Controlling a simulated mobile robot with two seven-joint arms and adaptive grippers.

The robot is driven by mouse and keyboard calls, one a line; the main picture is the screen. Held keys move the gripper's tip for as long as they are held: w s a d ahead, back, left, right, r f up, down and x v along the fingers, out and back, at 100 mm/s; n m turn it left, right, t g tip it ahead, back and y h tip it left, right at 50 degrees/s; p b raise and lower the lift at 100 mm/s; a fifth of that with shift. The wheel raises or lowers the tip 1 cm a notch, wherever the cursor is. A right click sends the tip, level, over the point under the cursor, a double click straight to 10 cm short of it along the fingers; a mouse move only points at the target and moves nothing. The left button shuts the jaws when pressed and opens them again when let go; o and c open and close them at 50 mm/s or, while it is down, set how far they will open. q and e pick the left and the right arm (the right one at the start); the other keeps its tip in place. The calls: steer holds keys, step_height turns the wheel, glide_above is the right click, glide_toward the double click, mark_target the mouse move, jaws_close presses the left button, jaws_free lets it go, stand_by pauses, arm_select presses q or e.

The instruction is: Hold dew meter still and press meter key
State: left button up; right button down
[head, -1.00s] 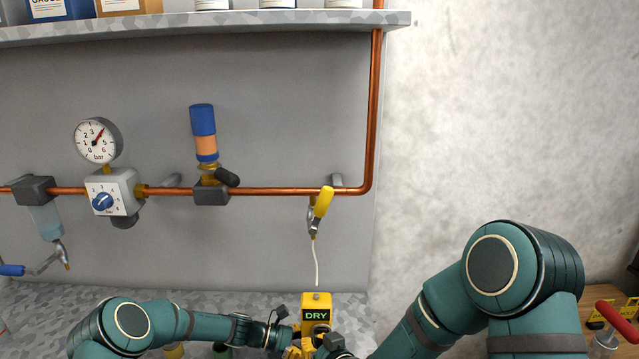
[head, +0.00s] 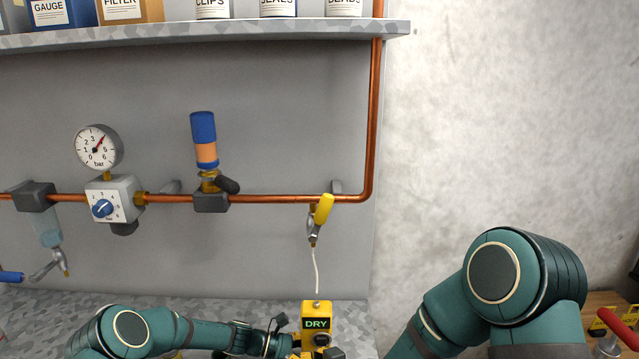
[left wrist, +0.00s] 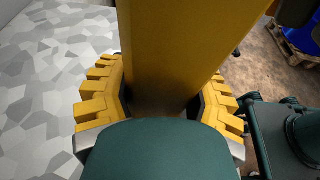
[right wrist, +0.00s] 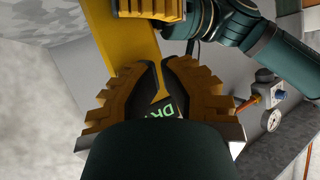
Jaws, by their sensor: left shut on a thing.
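The yellow dew meter (head: 317,309) stands upright at the bottom of the head view, its display reading DRY in green. My left gripper (left wrist: 162,105) is shut on the meter's yellow body (left wrist: 165,50), with one finger on each side. My right gripper (right wrist: 163,68) is shut at the meter's front, its fingertips close together. The display (right wrist: 165,108) shows partly between its fingers. In the head view the right gripper (head: 331,353) covers the meter's lower front. The meter key is hidden or cannot be made out, so I cannot tell whether it is touched.
A copper pipe (head: 270,199) runs along the grey back panel. A yellow-handled valve (head: 323,209) with a thin white hose (head: 316,270) hangs above the meter. A pressure gauge (head: 98,147) and a blue-knobbed regulator (head: 103,208) are at left. A shelf (head: 200,37) crosses above.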

steer(key=shift+s, duration=2.65)
arm_select(q)
steer(key=o, duration=1.3)
steer(key=shift+c, duration=0.2)
